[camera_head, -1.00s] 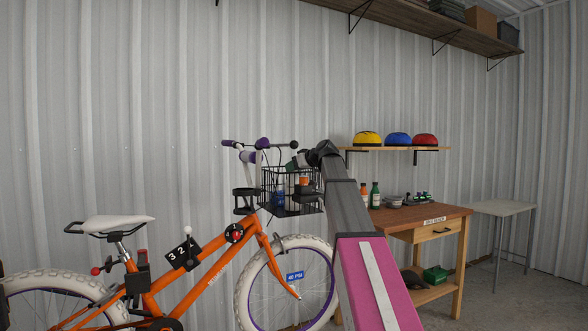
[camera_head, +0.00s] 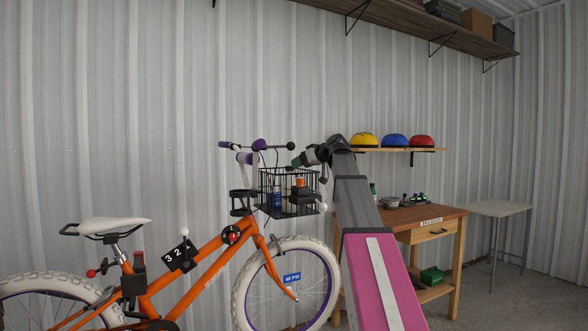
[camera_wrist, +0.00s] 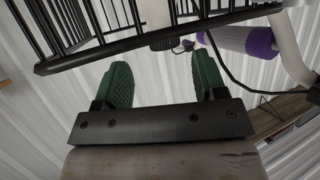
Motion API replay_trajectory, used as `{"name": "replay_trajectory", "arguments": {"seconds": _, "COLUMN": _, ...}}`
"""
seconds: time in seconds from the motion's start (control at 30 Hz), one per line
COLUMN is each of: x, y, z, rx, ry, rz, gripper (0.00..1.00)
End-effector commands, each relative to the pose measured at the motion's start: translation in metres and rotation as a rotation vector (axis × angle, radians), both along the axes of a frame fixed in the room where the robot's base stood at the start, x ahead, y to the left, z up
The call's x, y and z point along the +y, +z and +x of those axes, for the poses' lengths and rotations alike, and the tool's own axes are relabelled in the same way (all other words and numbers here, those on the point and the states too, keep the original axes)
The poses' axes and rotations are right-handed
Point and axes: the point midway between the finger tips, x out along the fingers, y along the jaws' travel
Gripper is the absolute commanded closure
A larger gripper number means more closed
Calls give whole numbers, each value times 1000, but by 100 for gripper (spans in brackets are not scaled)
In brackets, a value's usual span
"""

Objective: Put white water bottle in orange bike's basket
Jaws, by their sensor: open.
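The orange bike (camera_head: 205,280) stands side-on at the left, with a black wire basket (camera_head: 290,210) at its handlebar. Inside the basket I see a blue bottle (camera_head: 277,199), a small orange item (camera_head: 300,182) and a dark item. I cannot clearly make out a white water bottle; wires cover part of the contents. My gripper (camera_head: 298,161), with green fingertips, is over the basket's upper right edge. In the wrist view my gripper (camera_wrist: 160,82) is open, with nothing between its fingers, and the basket's black wires (camera_wrist: 130,40) show close by.
A wooden workbench (camera_head: 425,214) with bottles and small items stands at the right. A shelf (camera_head: 395,150) holds yellow, blue and red helmets. A pale side table (camera_head: 498,208) is farther right. A long shelf (camera_head: 410,25) runs high on the wall.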

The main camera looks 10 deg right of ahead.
Motion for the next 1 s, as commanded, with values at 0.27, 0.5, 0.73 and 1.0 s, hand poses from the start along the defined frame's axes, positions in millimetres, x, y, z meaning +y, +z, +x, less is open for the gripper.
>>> {"name": "replay_trajectory", "arguments": {"seconds": 0.27, "x": -27, "y": 17, "z": -31, "rx": 0, "ry": -1, "rz": 0, "gripper": 35}}
{"name": "replay_trajectory", "arguments": {"seconds": 0.5, "x": -34, "y": 21, "z": -39, "rx": 1, "ry": 1, "rz": 0, "gripper": 35}}
{"name": "replay_trajectory", "arguments": {"seconds": 0.73, "x": -34, "y": 21, "z": -39, "rx": 1, "ry": 1, "rz": 0, "gripper": 35}}
{"name": "replay_trajectory", "arguments": {"seconds": 1.0, "x": -34, "y": 21, "z": -39, "rx": 1, "ry": 0, "rz": -1, "gripper": 35}}
